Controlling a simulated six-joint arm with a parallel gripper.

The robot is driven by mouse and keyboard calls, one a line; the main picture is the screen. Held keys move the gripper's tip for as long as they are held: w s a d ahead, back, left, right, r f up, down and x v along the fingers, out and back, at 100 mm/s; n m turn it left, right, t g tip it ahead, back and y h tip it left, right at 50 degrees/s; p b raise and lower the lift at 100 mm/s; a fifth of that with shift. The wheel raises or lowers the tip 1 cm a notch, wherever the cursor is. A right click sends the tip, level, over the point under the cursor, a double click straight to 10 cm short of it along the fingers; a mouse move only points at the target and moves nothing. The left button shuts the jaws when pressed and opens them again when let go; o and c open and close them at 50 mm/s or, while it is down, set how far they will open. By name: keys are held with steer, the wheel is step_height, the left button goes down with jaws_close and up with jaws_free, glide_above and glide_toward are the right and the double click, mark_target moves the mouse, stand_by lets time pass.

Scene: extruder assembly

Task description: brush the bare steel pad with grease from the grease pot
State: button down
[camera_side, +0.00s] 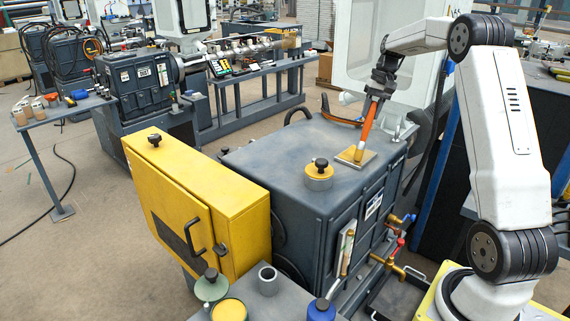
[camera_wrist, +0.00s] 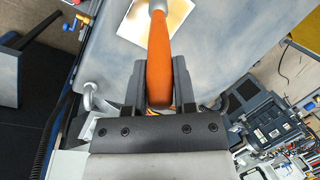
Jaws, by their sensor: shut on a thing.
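My gripper (camera_side: 379,86) is shut on the orange handle of a brush (camera_side: 368,120), which tilts slightly with its head down. In the wrist view the handle (camera_wrist: 159,60) runs between the jaws of my gripper (camera_wrist: 160,82). The square steel pad (camera_side: 344,155) lies on top of the dark grey machine housing, and the brush head is at its middle. Contact looks likely, but the bristle tips are too small to be sure. The pad (camera_wrist: 180,22) looks yellowish in the wrist view, partly behind the brush. An open pot of yellow grease (camera_side: 229,311) stands at the bottom edge of the side view.
A yellow disc with a black knob (camera_side: 319,177) sits on the housing (camera_side: 270,150), left of the pad. A yellow cabinet (camera_side: 200,195) stands at the left. A green jar (camera_side: 211,287), grey cup (camera_side: 268,280) and blue-topped container (camera_side: 321,309) surround the pot. Hoops edge the housing's back.

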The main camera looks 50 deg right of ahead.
steer(key=shift+d, duration=0.85)
steer(key=shift+d, duration=1.8)
steer(key=shift+d+f, duration=0.1)
steer(key=shift+d, duration=1.55)
steer(key=shift+a, duration=0.1)
